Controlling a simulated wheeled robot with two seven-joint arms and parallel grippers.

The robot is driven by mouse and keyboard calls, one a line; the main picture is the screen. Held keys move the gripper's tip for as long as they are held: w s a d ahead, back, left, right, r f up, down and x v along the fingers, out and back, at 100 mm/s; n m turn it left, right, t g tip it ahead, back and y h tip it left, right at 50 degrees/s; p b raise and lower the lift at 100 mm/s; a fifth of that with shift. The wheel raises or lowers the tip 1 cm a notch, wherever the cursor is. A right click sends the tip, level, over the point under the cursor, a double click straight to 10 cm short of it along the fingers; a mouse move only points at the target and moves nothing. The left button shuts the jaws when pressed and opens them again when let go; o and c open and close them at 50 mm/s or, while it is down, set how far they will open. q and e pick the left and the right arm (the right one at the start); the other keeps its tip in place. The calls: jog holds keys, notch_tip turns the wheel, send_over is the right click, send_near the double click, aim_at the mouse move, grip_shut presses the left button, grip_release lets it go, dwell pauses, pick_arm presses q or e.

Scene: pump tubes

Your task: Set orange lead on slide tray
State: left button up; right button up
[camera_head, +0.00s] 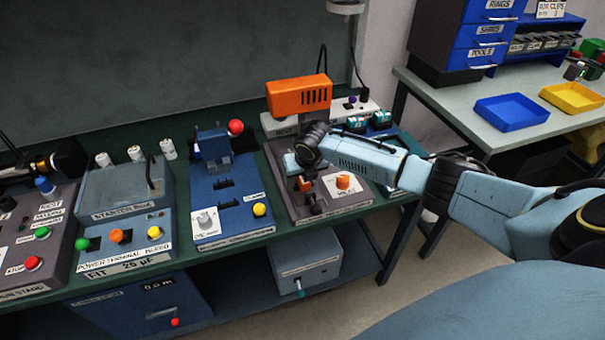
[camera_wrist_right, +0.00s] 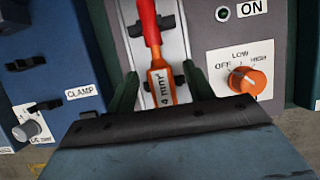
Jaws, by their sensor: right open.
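The orange lead (camera_wrist_right: 160,82) has a red-orange upper part and an orange end marked "4 mm²". In the right wrist view it lies along a pale metal strip, which looks like the slide tray (camera_wrist_right: 177,47). In the head view a small orange part, probably the lead's end (camera_head: 304,184), shows just below my gripper. My right gripper (camera_wrist_right: 160,88) is open, with one dark green finger on each side of the lead and gaps between. It also shows in the head view (camera_head: 297,164), over the grey heater station. My left gripper is not in view.
The grey station (camera_wrist_right: 220,28) has an orange dial (camera_wrist_right: 248,81) close to the right finger. An orange housing (camera_head: 299,96) stands behind my gripper. A blue clamp station (camera_head: 228,200) stands to the left. Blue (camera_head: 511,110) and yellow (camera_head: 572,97) trays sit on the far table.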

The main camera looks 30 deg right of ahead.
jog(key=p+v, duration=0.2)
jog(key=v, duration=1.1)
jog(key=shift+s+r, duration=0.15)
